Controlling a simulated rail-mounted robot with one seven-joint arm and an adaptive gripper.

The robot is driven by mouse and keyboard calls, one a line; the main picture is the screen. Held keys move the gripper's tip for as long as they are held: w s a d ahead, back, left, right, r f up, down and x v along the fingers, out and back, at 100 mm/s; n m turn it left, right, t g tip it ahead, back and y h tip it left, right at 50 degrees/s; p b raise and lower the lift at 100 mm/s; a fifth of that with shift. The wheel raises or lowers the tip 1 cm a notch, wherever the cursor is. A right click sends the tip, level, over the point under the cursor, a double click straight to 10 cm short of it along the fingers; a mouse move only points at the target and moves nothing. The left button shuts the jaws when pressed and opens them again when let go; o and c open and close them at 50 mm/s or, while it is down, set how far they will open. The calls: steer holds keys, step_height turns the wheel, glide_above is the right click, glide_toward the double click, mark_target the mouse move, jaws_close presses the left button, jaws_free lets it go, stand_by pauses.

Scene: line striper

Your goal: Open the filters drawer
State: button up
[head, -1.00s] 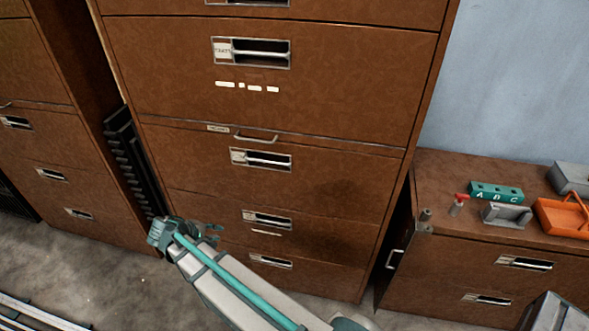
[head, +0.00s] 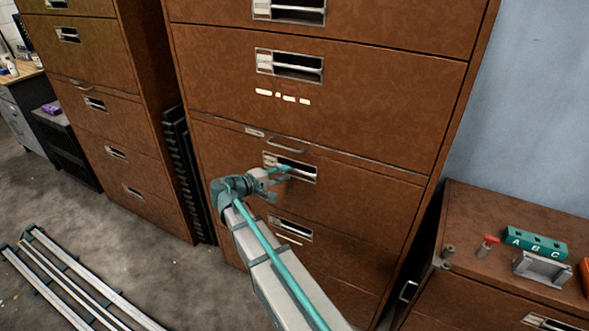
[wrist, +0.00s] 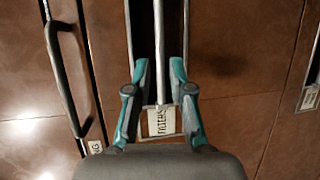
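The filters drawer (head: 340,190) is a brown front in the tall cabinet, closed flush with its neighbours. Its recessed pull (head: 304,172) has a metal frame and a pale bar, partly hidden by my gripper (head: 284,175). In the wrist view, the pull's bar (wrist: 159,50) runs between the two teal fingers of my gripper (wrist: 160,68). The fingers are apart, one on each side of the bar, with gaps visible. A white label card (wrist: 160,121) sits at the near end of the pull; its lettering is small and sideways.
A separate looped handle (head: 286,146) is on a thin strip just above this drawer. Another recessed pull (head: 291,229) is below. A low brown cabinet (head: 500,275) with a green A-B-C block (head: 535,242) stands right. Rails (head: 75,285) lie on the floor at left.

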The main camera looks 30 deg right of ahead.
mark_target(293, 170)
steer(key=shift+p+x, duration=0.4)
steer(key=shift+x, duration=2.15)
jaws_close()
